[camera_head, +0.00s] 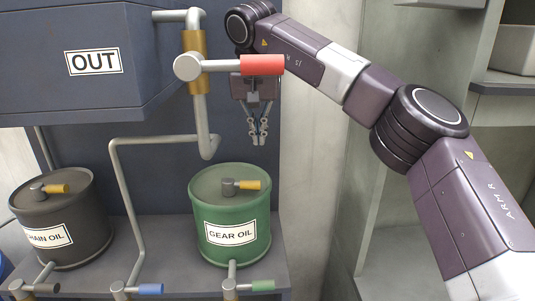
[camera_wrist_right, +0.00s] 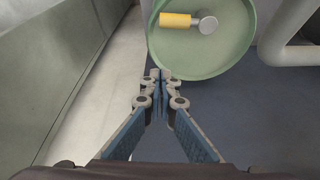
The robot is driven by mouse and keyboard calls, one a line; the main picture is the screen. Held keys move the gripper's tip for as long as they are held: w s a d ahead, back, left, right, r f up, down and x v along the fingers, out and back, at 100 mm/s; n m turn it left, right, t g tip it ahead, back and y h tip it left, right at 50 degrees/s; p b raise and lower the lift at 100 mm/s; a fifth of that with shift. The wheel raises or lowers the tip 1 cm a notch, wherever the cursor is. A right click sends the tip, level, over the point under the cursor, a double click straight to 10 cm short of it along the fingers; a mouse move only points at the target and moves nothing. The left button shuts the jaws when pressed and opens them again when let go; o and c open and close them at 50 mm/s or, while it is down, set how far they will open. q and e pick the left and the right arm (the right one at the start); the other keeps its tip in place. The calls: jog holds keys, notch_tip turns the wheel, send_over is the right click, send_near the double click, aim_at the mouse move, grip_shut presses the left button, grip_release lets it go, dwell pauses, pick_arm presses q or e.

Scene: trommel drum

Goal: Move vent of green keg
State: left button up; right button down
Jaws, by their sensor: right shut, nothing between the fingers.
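The green keg (camera_head: 232,240) labelled GEAR OIL stands on a shelf. Its vent, a grey stub with a yellow handle (camera_head: 249,185), is on the lid, with the handle pointing right in the head view. In the right wrist view the yellow handle (camera_wrist_right: 175,20) and the green lid (camera_wrist_right: 215,60) show at the top. My right gripper (camera_head: 259,140) is shut and empty, above and behind the keg's right side, apart from the vent. In the wrist view its fingertips (camera_wrist_right: 160,74) overlap the lid's near rim. My left gripper is not in view.
A vertical pipe with a red-handled valve (camera_head: 262,65) stands close to my right gripper. A dark keg (camera_head: 68,225) labelled CHAIN OIL is at left. Blue (camera_head: 150,290) and green (camera_head: 262,286) tap handles are at the front. A box marked OUT (camera_head: 70,55) hangs above.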

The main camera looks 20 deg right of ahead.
aim_at(244, 187)
jog(key=p+x, duration=0.1)
jog(key=x, duration=0.2)
jog(key=p+x, duration=0.1)
jog(key=x, duration=0.2)
jog(key=p+x, duration=0.1)
jog(key=x, duration=0.2)
jog(key=shift+a+f, duration=0.2)
jog(key=shift+a, duration=0.05)
jog(key=s, duration=0.1)
jog(key=s+a, duration=0.1)
jog(key=s+p, duration=0.1)
jog(key=shift+a+f, duration=0.15)
jog(key=shift+a, duration=0.15)
jog(key=shift+s, duration=0.2)
jog(key=shift+s+f, duration=0.1)
jog(key=shift+f, duration=0.1)
jog(key=shift+a, duration=0.1)
jog(key=shift+s, duration=0.1)
